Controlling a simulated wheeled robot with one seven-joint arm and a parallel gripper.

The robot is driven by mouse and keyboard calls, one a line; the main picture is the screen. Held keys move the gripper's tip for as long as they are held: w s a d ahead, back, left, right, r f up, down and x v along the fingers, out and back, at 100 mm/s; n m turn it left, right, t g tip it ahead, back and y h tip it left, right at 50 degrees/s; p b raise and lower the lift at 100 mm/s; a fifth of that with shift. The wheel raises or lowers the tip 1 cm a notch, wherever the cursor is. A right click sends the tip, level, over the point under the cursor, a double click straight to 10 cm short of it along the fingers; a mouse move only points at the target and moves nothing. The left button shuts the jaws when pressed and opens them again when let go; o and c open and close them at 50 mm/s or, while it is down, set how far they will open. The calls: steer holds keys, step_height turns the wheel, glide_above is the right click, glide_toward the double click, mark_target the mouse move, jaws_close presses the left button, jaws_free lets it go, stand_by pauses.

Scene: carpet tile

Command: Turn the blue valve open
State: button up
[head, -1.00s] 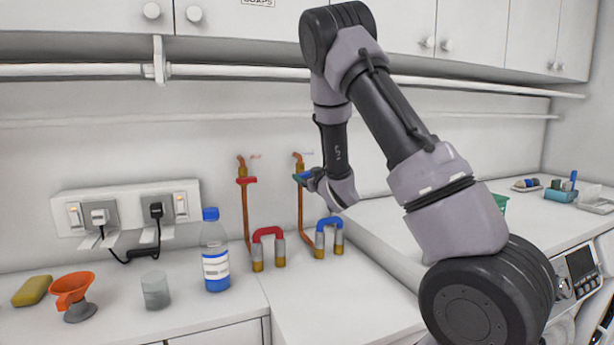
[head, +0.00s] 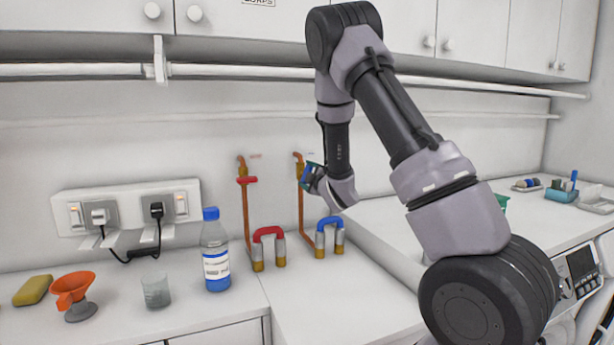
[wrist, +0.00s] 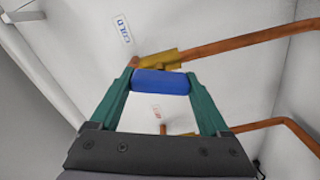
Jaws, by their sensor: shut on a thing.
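The blue valve's handle (wrist: 160,82) is a short blue bar between the two green fingers of my gripper (wrist: 161,85) in the wrist view. The fingers are shut on it, one at each end. The brass valve body (wrist: 158,62) and its copper pipe (wrist: 235,43) lie just behind the handle. In the head view my gripper (head: 309,176) is at the wall tap, where the handle looks steeply tilted and is partly covered by the fingers.
A rail (head: 240,72) runs above.

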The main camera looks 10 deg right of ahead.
steer(key=shift+f+n, duration=0.15)
steer(key=shift+n, duration=1.95)
steer(key=o, duration=1.2)
steer(key=shift+s, duration=0.1)
steer(key=s, duration=0.3)
steer(key=s+d, duration=0.1)
steer(key=s, duration=0.3)
steer(key=s+d, duration=0.1)
steer(key=s, duration=0.2)
steer(key=shift+s+d, duration=0.1)
steer(key=shift+s, duration=0.15)
